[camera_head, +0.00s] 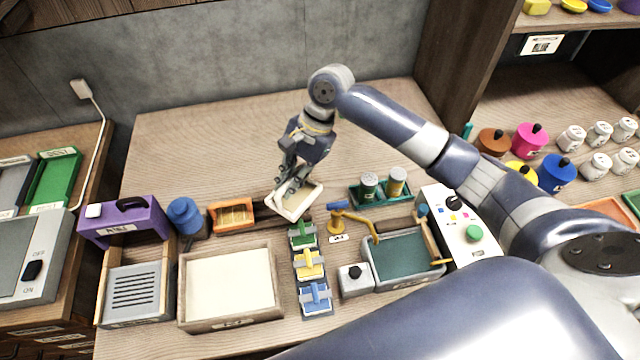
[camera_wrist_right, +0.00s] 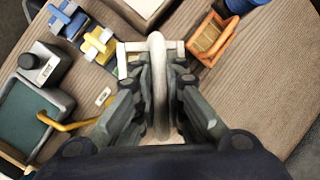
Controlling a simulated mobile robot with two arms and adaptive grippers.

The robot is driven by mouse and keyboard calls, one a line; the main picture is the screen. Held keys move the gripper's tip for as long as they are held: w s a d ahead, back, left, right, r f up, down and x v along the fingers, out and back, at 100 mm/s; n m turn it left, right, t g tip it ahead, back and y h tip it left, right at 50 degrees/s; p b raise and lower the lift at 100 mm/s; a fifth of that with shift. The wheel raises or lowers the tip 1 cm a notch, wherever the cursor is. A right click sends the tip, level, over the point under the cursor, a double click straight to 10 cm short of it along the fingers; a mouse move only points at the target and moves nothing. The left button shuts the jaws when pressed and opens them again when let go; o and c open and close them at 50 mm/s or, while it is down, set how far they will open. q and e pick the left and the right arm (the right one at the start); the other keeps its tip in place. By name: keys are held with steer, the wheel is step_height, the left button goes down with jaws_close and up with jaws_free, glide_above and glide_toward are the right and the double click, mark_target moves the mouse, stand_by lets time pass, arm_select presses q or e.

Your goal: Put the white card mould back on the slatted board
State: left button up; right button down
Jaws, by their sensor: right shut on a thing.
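My right gripper (camera_head: 290,185) points down over the middle of the table and is shut on the white card mould (camera_head: 296,211), a pale rectangular frame. The mould is tilted, and I cannot tell whether its lower edge touches the table. In the right wrist view, the fingers (camera_wrist_right: 158,95) close on a pale rounded part of the mould (camera_wrist_right: 158,58), with a white bar crossing behind it. A grey board with dark slots (camera_head: 137,288) lies at the front left in a wooden-sided frame; it looks like the slatted board. My left gripper is not in view.
An orange frame with wooden slats (camera_head: 232,216) and a blue pot (camera_head: 186,217) stand left of the mould. A cream-filled tray (camera_head: 230,318) is in front. The back table is clear.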

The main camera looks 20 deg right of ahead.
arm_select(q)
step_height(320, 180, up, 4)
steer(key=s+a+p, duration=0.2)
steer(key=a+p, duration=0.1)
arm_select(e)
steer(key=w+f+m+t+b, duration=0.1)
steer(key=w+f+m+b, duration=0.1)
steer(key=f+m, duration=0.1)
steer(key=w+a+f+m+t+b, duration=0.1)
steer(key=w+f+m+b, duration=0.1)
steer(key=f, duration=0.3)
steer(key=w+f+m+t+b, duration=0.1)
steer(key=w+f+m+b, duration=0.1)
steer(key=w+f+m, duration=0.1)
steer(key=shift+w+a+f+m+h, duration=0.15)
steer(key=shift+w+a+f+h, duration=0.05)
steer(key=shift+f, duration=0.2)
steer(key=shift+w+a+f+m+h, duration=0.15)
steer(key=shift+w+f+h, duration=0.05)
steer(key=shift+f, duration=0.6)
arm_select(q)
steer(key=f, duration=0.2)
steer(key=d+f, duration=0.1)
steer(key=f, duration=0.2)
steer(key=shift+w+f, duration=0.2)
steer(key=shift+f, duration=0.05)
arm_select(e)
steer(key=shift+f, duration=0.3)
